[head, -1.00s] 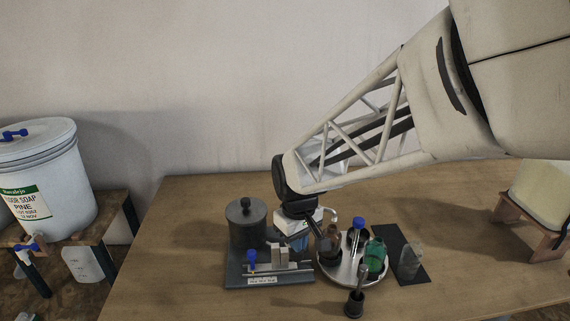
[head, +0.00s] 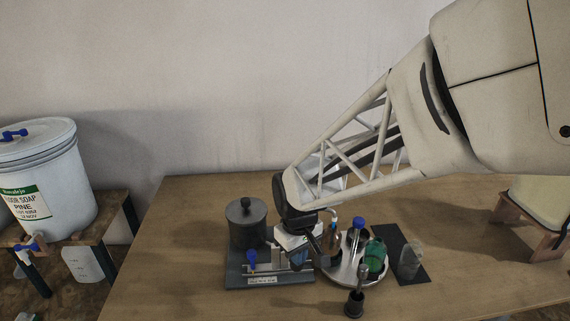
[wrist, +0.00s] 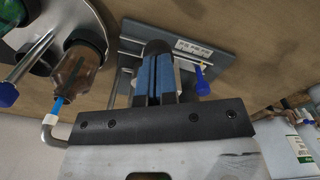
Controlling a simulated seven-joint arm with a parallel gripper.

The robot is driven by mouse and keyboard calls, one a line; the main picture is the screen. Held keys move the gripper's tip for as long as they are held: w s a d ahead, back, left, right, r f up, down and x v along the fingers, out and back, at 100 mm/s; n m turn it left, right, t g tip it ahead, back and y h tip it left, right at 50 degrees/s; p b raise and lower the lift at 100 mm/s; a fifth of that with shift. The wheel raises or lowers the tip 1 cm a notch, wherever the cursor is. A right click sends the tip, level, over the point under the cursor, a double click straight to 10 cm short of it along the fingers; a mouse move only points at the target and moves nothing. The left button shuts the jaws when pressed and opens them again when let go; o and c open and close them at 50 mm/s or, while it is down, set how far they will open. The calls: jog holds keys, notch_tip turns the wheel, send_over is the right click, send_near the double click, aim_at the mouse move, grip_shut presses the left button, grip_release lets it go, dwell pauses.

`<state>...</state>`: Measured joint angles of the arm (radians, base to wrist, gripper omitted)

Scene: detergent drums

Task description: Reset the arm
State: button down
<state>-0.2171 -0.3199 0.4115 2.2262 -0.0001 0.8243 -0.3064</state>
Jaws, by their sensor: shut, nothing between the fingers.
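My gripper (head: 299,260) hangs low over the table, between the dark grey lidded pot and the round tray. In the wrist view, its two blue-padded fingers (wrist: 155,62) are together with nothing between them. They point over the grey base plate (wrist: 215,58) that carries the pot, a metal fixture and a blue tap handle (head: 252,258). I cannot tell how high the fingertips are above the plate. The gripper body hides part of the plate's right side in the head view.
The round tray (head: 343,279) holds a brown bottle, a green bottle (head: 375,256) and a blue-capped tube. A black cup (head: 354,305) stands in front. A clear glass (head: 409,262) stands on a black mat. A white drum (head: 45,180) is at left. The table's far right middle is clear.

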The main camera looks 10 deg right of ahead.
jog(key=shift+s+f, duration=0.2)
jog(key=shift+f, duration=1.85)
jog(key=shift+w+f, duration=0.2)
jog(key=shift+f, duration=1.3)
jog(key=shift+r, duration=0.1)
jog(key=shift+w+r, duration=0.2)
jog(key=shift+r, duration=1.6)
jog(key=shift+w+r, duration=0.15)
jog(key=shift+r, duration=1.6)
jog(key=shift+w+r, duration=0.2)
jog(key=shift+r, duration=4.7)
